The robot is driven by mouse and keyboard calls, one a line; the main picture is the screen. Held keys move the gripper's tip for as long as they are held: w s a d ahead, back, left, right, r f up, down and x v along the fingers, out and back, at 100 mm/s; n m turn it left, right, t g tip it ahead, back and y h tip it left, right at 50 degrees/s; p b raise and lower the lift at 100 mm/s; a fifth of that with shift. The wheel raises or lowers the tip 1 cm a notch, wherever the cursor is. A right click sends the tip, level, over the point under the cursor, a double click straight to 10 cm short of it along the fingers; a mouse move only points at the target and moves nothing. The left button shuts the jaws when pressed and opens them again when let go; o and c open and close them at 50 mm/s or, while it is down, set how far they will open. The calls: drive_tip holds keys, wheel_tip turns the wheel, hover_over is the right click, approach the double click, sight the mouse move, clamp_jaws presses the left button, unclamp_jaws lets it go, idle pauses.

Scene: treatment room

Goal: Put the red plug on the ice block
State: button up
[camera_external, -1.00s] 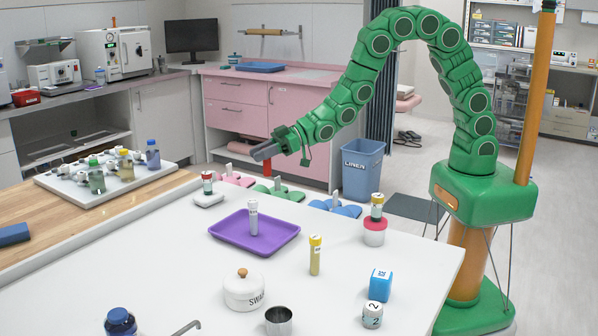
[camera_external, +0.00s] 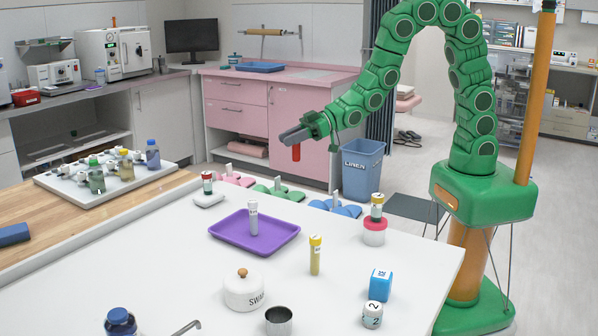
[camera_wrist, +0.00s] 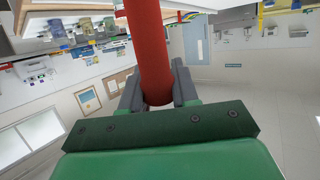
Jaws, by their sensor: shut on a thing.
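My gripper (camera_external: 290,136) is shut on the red plug (camera_external: 296,153), up in the air beyond the far edge of the white table. The red plug hangs below the fingers in the outside view. In the wrist view the red plug (camera_wrist: 149,50) is a long red cylinder between the grey fingers (camera_wrist: 154,90). A blue cube (camera_external: 381,284) with white lettering sits near the table's right side and looks like the ice block; its lettering is too small to read surely. Its top appears bare. The gripper is well away from it.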

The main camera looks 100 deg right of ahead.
drive_tip(key=s+a+r+n+g+y, duration=0.2)
drive_tip(key=s+a+n+g+y, duration=0.3)
drive_tip(key=a, duration=0.9)
drive_tip(key=s+a+r+n+y, duration=0.2)
drive_tip(key=s+a, duration=0.6)
drive_tip(key=a, duration=0.6)
drive_tip(key=s+a+r+n+g+y, duration=0.2)
drive_tip(key=s+a+n+g+y, duration=0.3)
drive_tip(key=a, duration=0.9)
drive_tip(key=m+t+h, duration=0.1)
drive_tip(key=t+h, duration=0.1)
hover_over(381, 279)
drive_tip(key=shift+f, duration=6.45)
